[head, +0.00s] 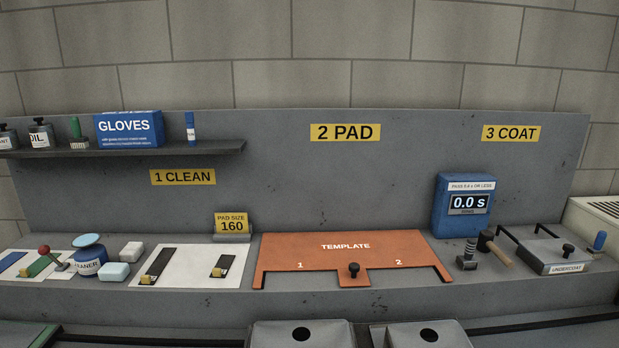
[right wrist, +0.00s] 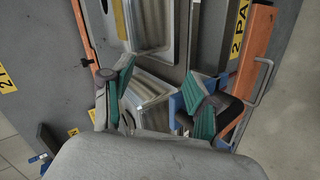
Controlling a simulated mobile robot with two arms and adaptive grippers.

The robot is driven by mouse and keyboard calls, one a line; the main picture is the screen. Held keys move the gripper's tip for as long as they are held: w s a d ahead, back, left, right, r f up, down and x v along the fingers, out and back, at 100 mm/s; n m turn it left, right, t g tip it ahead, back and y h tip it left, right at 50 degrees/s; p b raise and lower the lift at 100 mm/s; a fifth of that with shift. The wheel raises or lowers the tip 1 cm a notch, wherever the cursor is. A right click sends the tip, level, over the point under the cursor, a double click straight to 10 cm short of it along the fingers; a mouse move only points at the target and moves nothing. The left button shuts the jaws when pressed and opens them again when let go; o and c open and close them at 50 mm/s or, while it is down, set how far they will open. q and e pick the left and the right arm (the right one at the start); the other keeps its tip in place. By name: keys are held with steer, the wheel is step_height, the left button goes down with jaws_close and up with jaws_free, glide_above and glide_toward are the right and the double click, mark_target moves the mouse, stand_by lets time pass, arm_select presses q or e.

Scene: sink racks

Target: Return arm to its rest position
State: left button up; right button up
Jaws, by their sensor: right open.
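My right gripper (right wrist: 160,100) shows in the right wrist view, its two teal-padded fingers spread apart. I see nothing clamped between the pads; a metal basin (right wrist: 150,28) and other metal surfaces lie behind them. A blue piece shows beside the right-hand finger; I cannot tell what it belongs to. Neither gripper shows in the head view, and my left gripper is in no frame.
In the head view, the bench carries an orange template (head: 345,261), a blue timer box (head: 463,206), a hammer (head: 495,247) and a grey undercoat box (head: 553,252). A shelf (head: 190,148) holds a gloves box (head: 128,129). An orange rail (right wrist: 255,60) runs beside the right-hand finger.

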steer(key=s+f+m+g+y, duration=0.1)
steer(key=s+f+m+g, duration=0.25)
steer(key=s+m, duration=0.45)
steer(key=s+f+m+g, duration=0.2)
steer(key=s+m+g, duration=0.2)
steer(key=s, duration=0.8)
step_height(320, 180, down, 30)
steer(key=g+b, duration=0.1)
steer(key=b, duration=0.4)
steer(key=s+d+f+g+b, duration=0.1)
steer(key=s+f+b, duration=0.4)
steer(key=s+f, duration=1.3)
step_height(320, 180, down, 4)
steer(key=shift+d+r, duration=0.1)
steer(key=shift+d, duration=0.5)
